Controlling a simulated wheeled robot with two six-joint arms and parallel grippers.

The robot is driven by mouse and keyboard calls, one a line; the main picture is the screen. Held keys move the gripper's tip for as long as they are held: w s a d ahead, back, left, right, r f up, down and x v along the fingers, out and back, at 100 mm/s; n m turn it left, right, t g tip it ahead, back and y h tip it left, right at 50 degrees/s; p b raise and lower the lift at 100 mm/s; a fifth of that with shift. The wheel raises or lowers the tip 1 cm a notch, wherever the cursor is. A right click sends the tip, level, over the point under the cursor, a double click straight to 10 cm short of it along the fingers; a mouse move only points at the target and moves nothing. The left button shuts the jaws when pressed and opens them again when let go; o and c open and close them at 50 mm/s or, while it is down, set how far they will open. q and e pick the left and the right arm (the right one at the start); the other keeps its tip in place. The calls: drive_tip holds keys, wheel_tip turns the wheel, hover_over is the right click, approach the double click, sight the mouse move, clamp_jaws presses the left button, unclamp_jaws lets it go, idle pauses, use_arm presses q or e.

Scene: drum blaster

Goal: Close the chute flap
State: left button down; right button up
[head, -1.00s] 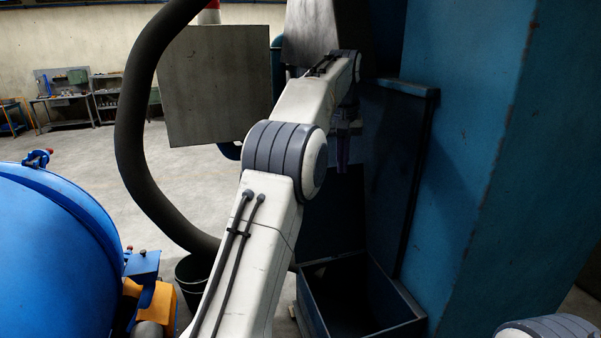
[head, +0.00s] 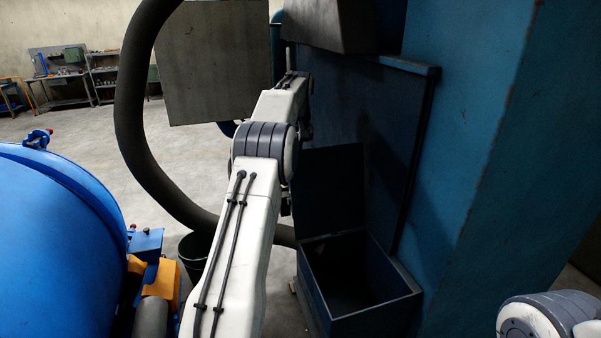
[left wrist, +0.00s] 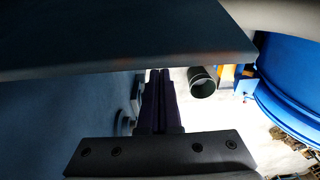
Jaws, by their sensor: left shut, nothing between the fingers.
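A dark blue panel (head: 331,188) stands upright at the back of an open-topped dark blue box (head: 375,308) below the blue machine; it looks like the flap, raised, though I cannot be certain. My left arm reaches forward to the left of it, and its gripper is hidden behind the arm in the head view. In the left wrist view my left gripper (left wrist: 160,72) is shut and empty. A dark flat panel (left wrist: 120,35) with a worn edge fills the top there, close to the fingertips; contact cannot be told. My right gripper is out of view.
A grey metal hood (head: 325,22) hangs above the panel. A thick dark hose (head: 133,125) curves left of my arm, near a bucket (head: 192,255) that also shows in the left wrist view (left wrist: 202,82). A blue drum (head: 55,250) stands at left. The blue machine wall (head: 480,130) bounds the right.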

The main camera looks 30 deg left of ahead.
sight(300, 167)
use_arm(q)
drive_tip(key=shift+s+d+r, duration=0.3)
drive_tip(key=shift+s+d, duration=0.35)
drive_tip(key=shift+d, duration=0.1)
drive_tip(key=shift+s+d+r, duration=0.25)
drive_tip(key=shift+s+d, duration=0.35)
drive_tip(key=shift+d, duration=0.15)
drive_tip(key=shift+d, duration=0.1)
